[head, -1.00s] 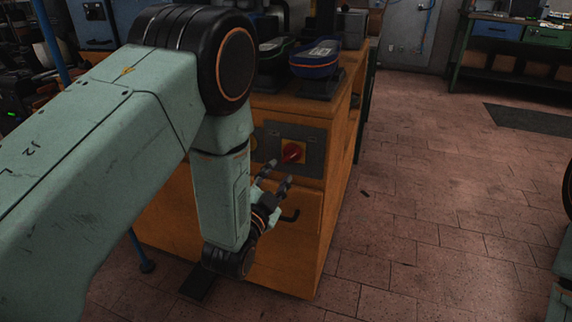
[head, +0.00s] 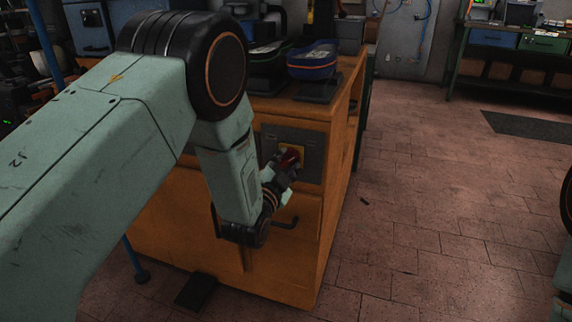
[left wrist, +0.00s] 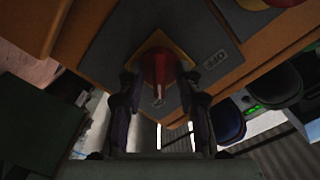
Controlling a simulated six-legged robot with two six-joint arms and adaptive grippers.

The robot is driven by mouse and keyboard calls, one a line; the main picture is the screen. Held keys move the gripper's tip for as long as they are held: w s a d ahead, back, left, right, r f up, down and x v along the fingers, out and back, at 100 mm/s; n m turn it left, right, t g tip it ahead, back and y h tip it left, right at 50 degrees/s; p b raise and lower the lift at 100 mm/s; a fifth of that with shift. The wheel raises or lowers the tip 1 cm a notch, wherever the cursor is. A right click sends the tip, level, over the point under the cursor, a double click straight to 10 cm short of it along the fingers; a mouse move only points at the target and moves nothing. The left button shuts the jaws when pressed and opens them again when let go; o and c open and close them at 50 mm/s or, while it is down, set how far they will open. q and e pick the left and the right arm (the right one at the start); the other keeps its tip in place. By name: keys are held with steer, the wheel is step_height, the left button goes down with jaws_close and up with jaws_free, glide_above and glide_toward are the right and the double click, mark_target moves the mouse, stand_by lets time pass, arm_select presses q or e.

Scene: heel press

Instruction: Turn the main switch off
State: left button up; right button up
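The main switch is a red knob (head: 290,155) on a yellow plate (head: 299,149), set in a grey panel on the front of the orange cabinet. My left gripper (head: 286,163) is at the switch and partly covers the knob in the head view. In the left wrist view the fingers (left wrist: 160,88) stand apart, one on each side of the red knob (left wrist: 160,68). I see no clear gap beside the knob, and cannot tell whether the fingers touch it. A small label (left wrist: 214,60) beside the plate seems to read OFF. My right gripper is out of view.
The orange cabinet (head: 290,265) has dark handles below the panel. Shoe-like forms, one blue (head: 313,62), stand on its top. A black pedal (head: 196,291) lies on the floor in front. The tiled floor to the right is open, with a green workbench (head: 505,70) at the back.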

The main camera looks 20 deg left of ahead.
arm_select(q)
jaws_close()
stand_by(0.5)
steer(key=shift+n+p, duration=0.75)
steer(key=shift+n, duration=0.35)
steer(key=n+p, duration=0.2)
steer(key=n, duration=0.2)
steer(key=shift+n, duration=0.3)
steer(key=n+p, duration=0.3)
steer(key=n, duration=0.3)
steer(key=n+p, duration=0.2)
steer(key=n, duration=0.3)
